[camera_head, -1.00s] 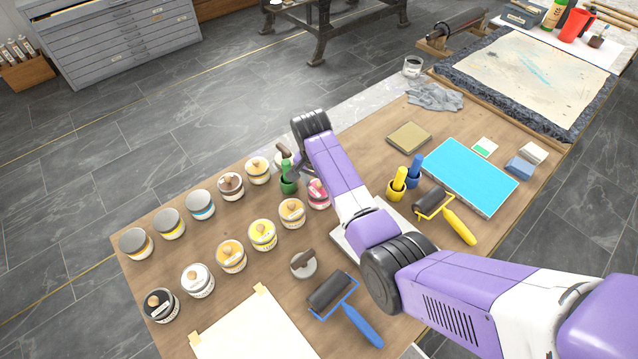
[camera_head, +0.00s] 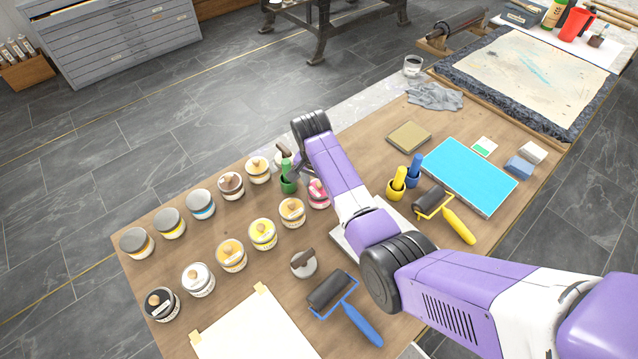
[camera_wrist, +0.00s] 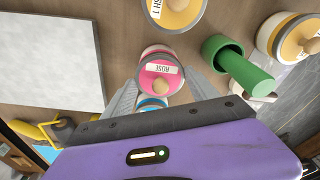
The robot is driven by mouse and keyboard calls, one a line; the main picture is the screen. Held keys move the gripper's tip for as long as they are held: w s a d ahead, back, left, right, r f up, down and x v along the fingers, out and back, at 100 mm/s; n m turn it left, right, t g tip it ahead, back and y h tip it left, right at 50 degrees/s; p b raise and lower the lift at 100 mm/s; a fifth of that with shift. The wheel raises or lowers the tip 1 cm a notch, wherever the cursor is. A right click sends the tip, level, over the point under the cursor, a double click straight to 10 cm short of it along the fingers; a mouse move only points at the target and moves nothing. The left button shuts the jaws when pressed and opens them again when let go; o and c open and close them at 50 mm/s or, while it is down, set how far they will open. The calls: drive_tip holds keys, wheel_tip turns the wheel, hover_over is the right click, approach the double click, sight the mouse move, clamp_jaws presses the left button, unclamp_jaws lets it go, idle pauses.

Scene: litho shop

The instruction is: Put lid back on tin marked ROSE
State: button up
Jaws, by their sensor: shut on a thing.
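The ROSE tin (camera_head: 320,201) stands at the right end of the front row of tins, partly behind my arm in the head view. In the wrist view the tin's pale side and pink band (camera_wrist: 152,51) show just above a pink lid (camera_wrist: 152,79) with a ROSE label and a wooden knob. My gripper (camera_wrist: 162,75) is shut on this lid, with a grey finger on each side of it. The lid is over or on the tin, a little offset in the wrist view. I cannot tell whether it is seated. The hand is mostly hidden in the head view.
A green cup with a green handle (camera_wrist: 249,73) stands close beside the ROSE tin. A cream-topped tin (camera_head: 292,212) is its neighbour. A blue-handled roller (camera_head: 333,291) lies at the front.

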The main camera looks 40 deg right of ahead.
drive_tip(key=o, duration=1.5)
drive_tip(key=shift+o, duration=0.2)
drive_tip(key=shift+r+p, duration=1.85)
drive_tip(key=shift+r, duration=1.65)
clamp_jaws()
